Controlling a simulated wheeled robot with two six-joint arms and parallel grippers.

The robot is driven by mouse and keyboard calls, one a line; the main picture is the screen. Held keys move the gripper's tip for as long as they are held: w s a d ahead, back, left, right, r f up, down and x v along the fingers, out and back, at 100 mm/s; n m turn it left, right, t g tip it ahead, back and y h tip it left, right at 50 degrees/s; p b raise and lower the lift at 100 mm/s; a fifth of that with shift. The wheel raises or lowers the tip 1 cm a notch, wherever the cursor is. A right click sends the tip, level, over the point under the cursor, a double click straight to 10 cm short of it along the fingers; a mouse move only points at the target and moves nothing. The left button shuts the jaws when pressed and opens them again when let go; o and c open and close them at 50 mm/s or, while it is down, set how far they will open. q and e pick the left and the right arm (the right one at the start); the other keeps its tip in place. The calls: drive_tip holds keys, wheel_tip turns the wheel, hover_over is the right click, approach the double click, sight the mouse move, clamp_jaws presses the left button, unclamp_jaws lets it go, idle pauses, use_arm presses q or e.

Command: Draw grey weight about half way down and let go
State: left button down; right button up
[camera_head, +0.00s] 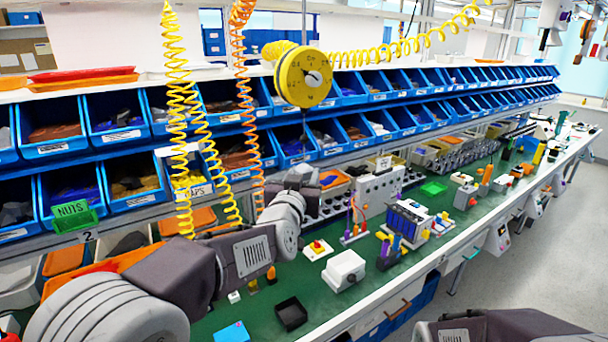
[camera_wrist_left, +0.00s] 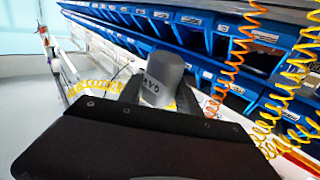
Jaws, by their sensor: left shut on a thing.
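The grey weight (camera_wrist_left: 163,78) is a rounded grey cylinder with dark lettering on its side. In the left wrist view it stands between my two dark fingers, which are shut on it. My left gripper (camera_head: 304,176) is at the end of the arm, above the green bench and below the yellow reel (camera_head: 303,77). A thin dark line runs down from the reel towards the gripper. In the head view the weight is mostly hidden by my wrist and gripper. Part of my right arm shows at the bottom right; its gripper is out of view.
Two rows of blue bins (camera_head: 120,118) stand behind. Yellow coiled hoses (camera_head: 178,110) and an orange one (camera_head: 246,100) hang left of the gripper. A white box (camera_head: 344,270), a black tray (camera_head: 291,313) and a grey panel with knobs (camera_head: 380,188) stand on the green bench.

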use_arm(q)
drive_tip(key=shift+f, duration=0.9)
drive_tip(key=shift+r, duration=0.2)
drive_tip(key=c, duration=0.8)
unclamp_jaws()
drive_tip(key=shift+c, duration=0.2)
drive_tip(key=s+a+b, duration=0.1)
drive_tip(key=s, duration=0.8)
drive_tip(key=shift+a, duration=0.2)
